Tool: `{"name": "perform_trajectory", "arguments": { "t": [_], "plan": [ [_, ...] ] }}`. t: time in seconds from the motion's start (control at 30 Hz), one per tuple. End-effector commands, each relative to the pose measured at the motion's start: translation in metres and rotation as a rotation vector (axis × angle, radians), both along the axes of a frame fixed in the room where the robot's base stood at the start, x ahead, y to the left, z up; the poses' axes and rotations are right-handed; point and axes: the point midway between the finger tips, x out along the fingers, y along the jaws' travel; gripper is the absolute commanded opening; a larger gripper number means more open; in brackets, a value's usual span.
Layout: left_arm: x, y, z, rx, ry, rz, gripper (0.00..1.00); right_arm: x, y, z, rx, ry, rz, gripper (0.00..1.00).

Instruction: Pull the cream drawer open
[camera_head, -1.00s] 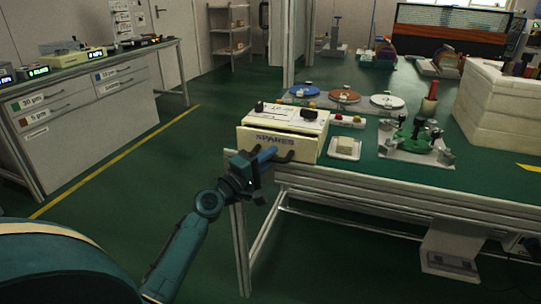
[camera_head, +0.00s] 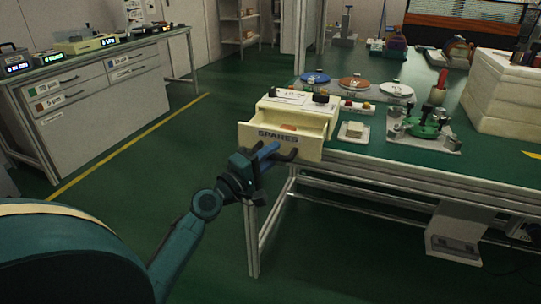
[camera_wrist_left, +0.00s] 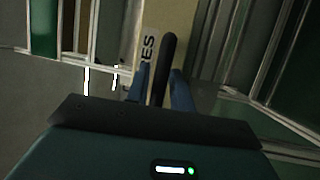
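The cream drawer (camera_head: 301,145), marked SPARES, stands part way out of its cream cabinet (camera_head: 325,108) at the table's left front corner. Its inside shows, with something orange in it. My left gripper (camera_head: 270,154) is at the dark handle (camera_head: 286,156) on the drawer front. In the left wrist view the two blue fingers (camera_wrist_left: 161,90) lie on either side of the dark handle bar (camera_wrist_left: 164,62), close against it, beside the drawer front (camera_wrist_left: 150,22). My right gripper is not in view.
A small white dish (camera_head: 353,131) stands right of the cabinet, and a plate with green parts (camera_head: 424,131) is farther right. Coloured discs (camera_head: 354,84) lie behind. A grey drawer bench (camera_head: 95,105) is at the left. The green floor before the drawer is clear.

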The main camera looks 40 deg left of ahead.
Motion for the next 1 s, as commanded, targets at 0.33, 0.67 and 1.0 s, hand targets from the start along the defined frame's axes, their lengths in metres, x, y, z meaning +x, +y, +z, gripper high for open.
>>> {"name": "perform_trajectory", "arguments": {
  "t": [0.33,0.67,1.0],
  "plan": [
    [-0.032,0.005,-0.009,0.001,0.003,-0.001,0.23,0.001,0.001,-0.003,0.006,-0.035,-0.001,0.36],
    [-0.1,0.016,-0.022,0.0,0.003,0.0,0.23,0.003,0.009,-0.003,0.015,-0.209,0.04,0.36],
    [-0.128,0.021,-0.022,0.001,0.0,0.0,0.23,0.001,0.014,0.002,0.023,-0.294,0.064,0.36]
  ]
}}
